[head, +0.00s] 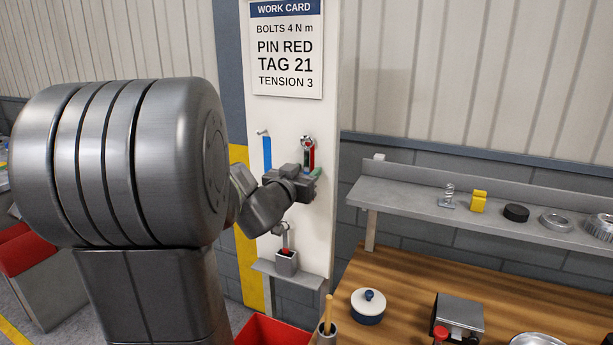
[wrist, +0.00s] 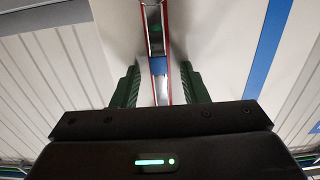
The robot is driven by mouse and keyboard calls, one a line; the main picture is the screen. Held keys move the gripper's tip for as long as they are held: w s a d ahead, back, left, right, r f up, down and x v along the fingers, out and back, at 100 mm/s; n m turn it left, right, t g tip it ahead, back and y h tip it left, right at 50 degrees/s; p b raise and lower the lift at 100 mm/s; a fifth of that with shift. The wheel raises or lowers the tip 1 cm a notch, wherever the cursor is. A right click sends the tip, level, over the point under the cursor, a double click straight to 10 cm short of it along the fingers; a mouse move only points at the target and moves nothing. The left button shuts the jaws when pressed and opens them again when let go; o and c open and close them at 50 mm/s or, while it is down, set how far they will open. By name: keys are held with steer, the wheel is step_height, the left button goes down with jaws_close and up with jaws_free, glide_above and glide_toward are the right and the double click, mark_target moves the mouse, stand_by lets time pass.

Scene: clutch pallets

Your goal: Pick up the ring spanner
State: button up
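The ring spanner, a slim metal tool with a blue band (wrist: 158,66), appears to be the tool hanging upright from a peg on the white panel in the head view (head: 307,144). Red edging shows beside its shaft. My gripper (head: 314,174) is up at the panel, at the lower part of the tool. In the wrist view its two dark green fingers (wrist: 160,86) stand apart, one on each side of the shaft. A gap shows on both sides, and they do not appear to touch it. The gripper hides the tool's lower end in the head view.
A blue strip (head: 267,152) under an empty peg is left of the tool. A small grey holder (head: 287,262) sits on a ledge below. A wooden bench (head: 400,285) with a lidded pot (head: 368,306) and a grey shelf (head: 420,200) with small parts stand right.

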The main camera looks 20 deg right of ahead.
jaws_close()
steer(key=shift+r, duration=0.1)
steer(key=shift+r, duration=0.65)
steer(key=p+v, duration=0.1)
steer(key=v, duration=1.7)
steer(key=shift+r, duration=0.3)
steer(key=shift+r+p, duration=0.4)
steer(key=shift+p, duration=0.35)
steer(key=shift+s, duration=0.1)
